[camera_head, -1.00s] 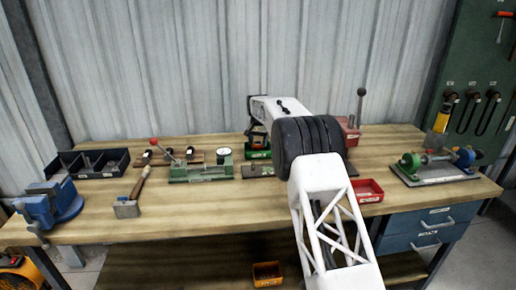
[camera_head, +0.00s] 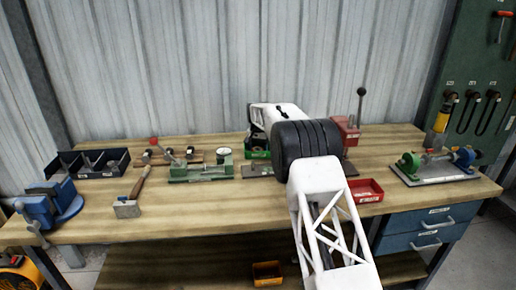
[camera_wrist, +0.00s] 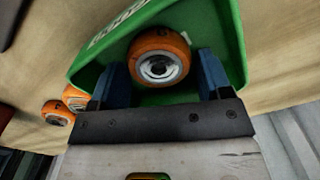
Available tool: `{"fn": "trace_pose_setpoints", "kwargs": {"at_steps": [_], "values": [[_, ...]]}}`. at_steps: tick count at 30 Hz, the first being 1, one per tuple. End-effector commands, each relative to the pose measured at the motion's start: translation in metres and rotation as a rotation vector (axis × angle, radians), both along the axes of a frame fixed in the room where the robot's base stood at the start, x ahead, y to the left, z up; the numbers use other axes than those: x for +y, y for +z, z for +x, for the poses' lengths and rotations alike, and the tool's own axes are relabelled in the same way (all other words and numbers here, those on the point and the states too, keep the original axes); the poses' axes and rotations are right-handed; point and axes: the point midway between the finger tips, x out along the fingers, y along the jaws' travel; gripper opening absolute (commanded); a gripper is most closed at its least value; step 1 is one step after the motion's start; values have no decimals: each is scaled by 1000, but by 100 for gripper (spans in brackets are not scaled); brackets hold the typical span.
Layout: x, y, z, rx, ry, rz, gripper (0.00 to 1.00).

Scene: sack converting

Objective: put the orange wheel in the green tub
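An orange wheel (camera_wrist: 158,57) with a pale hub sits within the outline of the green tub (camera_wrist: 88,68) in the wrist view. My gripper (camera_wrist: 162,70) has its two blue fingers apart, one on each side of the wheel. A gap shows at the right finger; whether the left one touches cannot be told. In the head view the green tub (camera_head: 256,154) is partly covered by my arm, and the wheel and fingertips are hidden. Two more orange wheels, a nearer one (camera_wrist: 55,113) and one partly covered (camera_wrist: 73,97), lie outside the tub at its left.
A red tray (camera_head: 366,191) lies right of my arm. A green fixture with a dial (camera_head: 200,172) stands left of the tub. Further off are a hammer (camera_head: 132,196), a blue vise (camera_head: 45,204), a black bin (camera_head: 93,163) and a grinder-like device (camera_head: 438,165). The bench front is clear.

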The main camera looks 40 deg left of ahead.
Motion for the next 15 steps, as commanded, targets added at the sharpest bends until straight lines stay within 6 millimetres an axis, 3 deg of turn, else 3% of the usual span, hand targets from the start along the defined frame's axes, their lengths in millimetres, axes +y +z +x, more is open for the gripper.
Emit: {"fn": "trace_pose_setpoints", "kwargs": {"at_steps": [8, 15], "values": [[0, 2, 0, 0, 0, 0, 72], [0, 19, 0, -1, 0, 1, 72]]}}
